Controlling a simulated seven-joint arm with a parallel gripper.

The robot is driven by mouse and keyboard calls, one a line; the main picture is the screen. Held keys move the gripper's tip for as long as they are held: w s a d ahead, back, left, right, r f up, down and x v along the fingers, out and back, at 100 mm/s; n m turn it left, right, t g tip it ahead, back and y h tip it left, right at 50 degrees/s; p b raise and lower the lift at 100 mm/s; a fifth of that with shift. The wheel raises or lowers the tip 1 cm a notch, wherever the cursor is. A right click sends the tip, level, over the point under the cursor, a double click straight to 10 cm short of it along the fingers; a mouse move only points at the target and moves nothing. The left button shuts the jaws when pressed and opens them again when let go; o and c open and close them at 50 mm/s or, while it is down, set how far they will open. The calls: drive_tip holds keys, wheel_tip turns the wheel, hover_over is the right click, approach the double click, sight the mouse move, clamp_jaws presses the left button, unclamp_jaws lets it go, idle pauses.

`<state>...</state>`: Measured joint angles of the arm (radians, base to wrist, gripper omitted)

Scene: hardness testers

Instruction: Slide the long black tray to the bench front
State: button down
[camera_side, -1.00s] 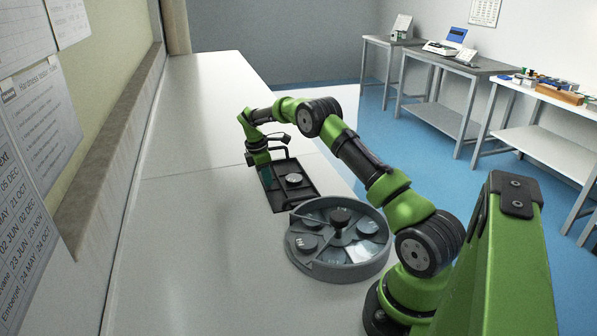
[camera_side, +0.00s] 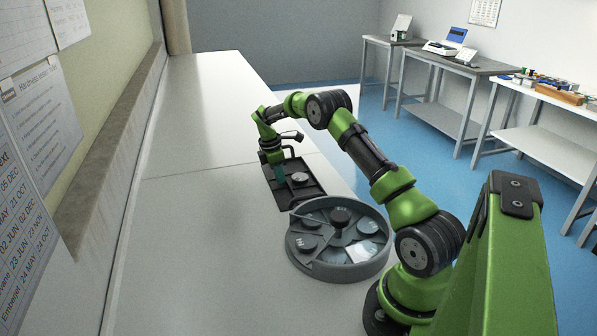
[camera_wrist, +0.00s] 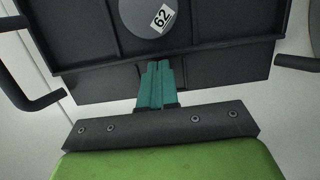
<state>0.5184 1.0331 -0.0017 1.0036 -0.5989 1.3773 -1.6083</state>
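The long black tray (camera_side: 287,199) lies on the pale bench (camera_side: 190,240), near the bench's right edge in the side view. A round grey disc (camera_side: 300,178) sits in it, labelled 62 in the wrist view (camera_wrist: 143,14). My gripper (camera_side: 279,176) points down at the tray's left part. In the wrist view its teal fingers (camera_wrist: 158,68) are together, over the tray's near section (camera_wrist: 100,85). Nothing clearly shows between them. I cannot tell whether the fingertips touch a tray wall. Dark curved bars show at both sides of the wrist view.
A round grey divided carousel (camera_side: 305,270) with several discs and a central knob stands close to the tray's near end. The bench is clear to the left and far behind. A wall with papers (camera_side: 40,125) borders the left. Other tables (camera_side: 480,65) stand beyond the blue floor.

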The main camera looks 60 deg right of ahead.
sight(297, 177)
drive_tip(key=shift+s+d, duration=2.45)
drive_tip(key=shift+w+a, duration=0.45)
drive_tip(key=shift+a, duration=0.05)
wheel_tip(297, 177, up, 11)
drive_tip(key=w+a, duration=0.7)
